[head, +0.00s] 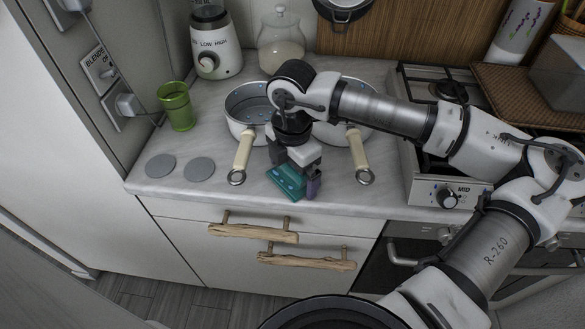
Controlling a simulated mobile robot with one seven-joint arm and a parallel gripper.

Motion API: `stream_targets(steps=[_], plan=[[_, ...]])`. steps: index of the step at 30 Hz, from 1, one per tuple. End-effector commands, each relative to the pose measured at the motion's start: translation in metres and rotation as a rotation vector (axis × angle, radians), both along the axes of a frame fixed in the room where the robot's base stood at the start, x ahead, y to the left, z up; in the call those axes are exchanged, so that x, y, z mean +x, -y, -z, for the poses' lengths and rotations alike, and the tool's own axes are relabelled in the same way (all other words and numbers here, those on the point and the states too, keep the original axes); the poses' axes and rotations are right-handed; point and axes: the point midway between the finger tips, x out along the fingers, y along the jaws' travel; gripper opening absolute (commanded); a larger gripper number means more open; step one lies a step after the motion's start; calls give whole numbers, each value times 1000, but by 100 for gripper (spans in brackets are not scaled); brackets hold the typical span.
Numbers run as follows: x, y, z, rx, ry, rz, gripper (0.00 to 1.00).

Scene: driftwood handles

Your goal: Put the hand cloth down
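The hand cloth (285,183) looks like a small folded teal piece with lighter marks. It is at the front of the counter, between the two cream pan handles. My gripper (298,180) points down at it, with a dark finger at the cloth's right side. The other fingertip is hidden, so I cannot tell whether the fingers are closed on the cloth. I also cannot tell whether the cloth touches the counter or is just above it.
Two pans, left (245,108) and right (352,132), stand behind with handles toward the front edge. A green cup (176,106), two grey discs (160,166), a blender (214,45) and a glass jar (281,40) are left and behind. The stove (440,188) is right.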

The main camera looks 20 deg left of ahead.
Motion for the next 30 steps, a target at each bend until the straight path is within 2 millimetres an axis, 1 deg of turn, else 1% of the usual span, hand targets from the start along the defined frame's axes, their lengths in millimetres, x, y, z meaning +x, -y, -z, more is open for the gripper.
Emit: stream_targets(steps=[4,8,11,18,21,25,30], plan=[[0,0,-1,0,-1,0,100],[0,0,-7,0,0,0,100],[1,0,-22,-1,4,2,100],[1,0,-76,-2,5,3,100],[0,0,-94,-3,3,1,100],[0,0,-112,-2,2,2,100],[0,0,-122,-2,0,1,100]])
